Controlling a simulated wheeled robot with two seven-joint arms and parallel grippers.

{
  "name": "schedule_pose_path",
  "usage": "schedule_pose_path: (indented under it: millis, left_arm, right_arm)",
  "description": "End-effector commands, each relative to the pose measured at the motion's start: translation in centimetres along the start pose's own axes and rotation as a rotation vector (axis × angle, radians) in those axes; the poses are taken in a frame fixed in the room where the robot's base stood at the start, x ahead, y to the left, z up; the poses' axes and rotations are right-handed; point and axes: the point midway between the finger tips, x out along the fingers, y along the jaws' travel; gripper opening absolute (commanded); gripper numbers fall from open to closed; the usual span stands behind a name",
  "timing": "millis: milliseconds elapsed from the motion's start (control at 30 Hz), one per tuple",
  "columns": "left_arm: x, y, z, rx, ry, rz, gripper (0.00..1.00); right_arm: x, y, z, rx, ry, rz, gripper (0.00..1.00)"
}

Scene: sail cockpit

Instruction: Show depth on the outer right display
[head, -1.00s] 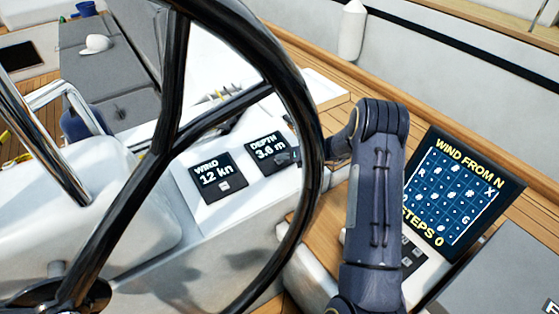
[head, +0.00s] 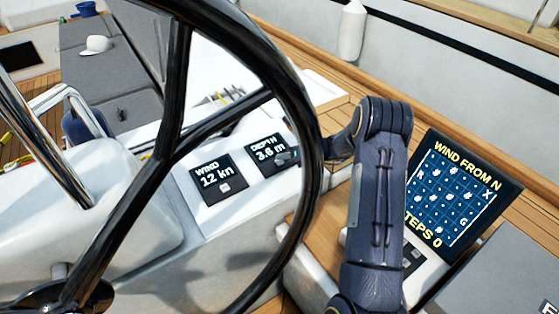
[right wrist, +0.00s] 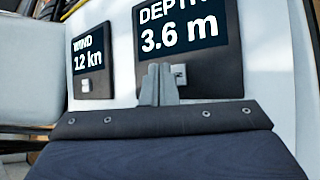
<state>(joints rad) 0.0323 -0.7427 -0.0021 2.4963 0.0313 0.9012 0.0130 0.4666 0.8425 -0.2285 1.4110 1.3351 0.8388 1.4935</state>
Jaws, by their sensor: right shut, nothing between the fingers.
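The right-hand display (head: 266,147) of the two on the white console reads DEPTH 3.6 m. It shows larger in the right wrist view (right wrist: 205,22), with a small light button (right wrist: 180,72) below its text. The left display (head: 213,171) reads WIND 12 kn and has its own small button (head: 225,188). My right gripper (head: 287,157) is shut and empty at the lower part of the depth display, partly behind the wheel rim. In the right wrist view its fingertips (right wrist: 158,84) are just left of the button; contact cannot be told. My left gripper is out of view.
The black steering wheel (head: 314,150) arches in front of the console. A tilted screen (head: 452,190) reading WIND FROM N, with a grid, stands at the right. A metal rail (head: 45,140) is at the left. A white cap (head: 96,45) lies on the grey seat.

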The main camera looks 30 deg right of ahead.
Motion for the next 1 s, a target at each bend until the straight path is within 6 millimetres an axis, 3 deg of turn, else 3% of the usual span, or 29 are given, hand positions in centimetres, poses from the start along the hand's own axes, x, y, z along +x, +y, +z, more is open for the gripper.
schedule_pose_path:
  millis: [267, 733, 1000]
  left_arm:
    - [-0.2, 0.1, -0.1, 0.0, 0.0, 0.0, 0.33]
    - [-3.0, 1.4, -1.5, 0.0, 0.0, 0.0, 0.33]
    - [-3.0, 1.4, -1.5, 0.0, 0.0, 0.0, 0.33]
  right_arm:
    - [-0.2, 0.2, 0.2, 0.0, 0.0, 0.0, 0.0]
    - [-3.4, 2.4, 2.5, -0.001, 0.0, -0.001, 0.0]
    - [-3.5, 2.5, 2.5, 0.0, 0.0, 0.0, 0.0]
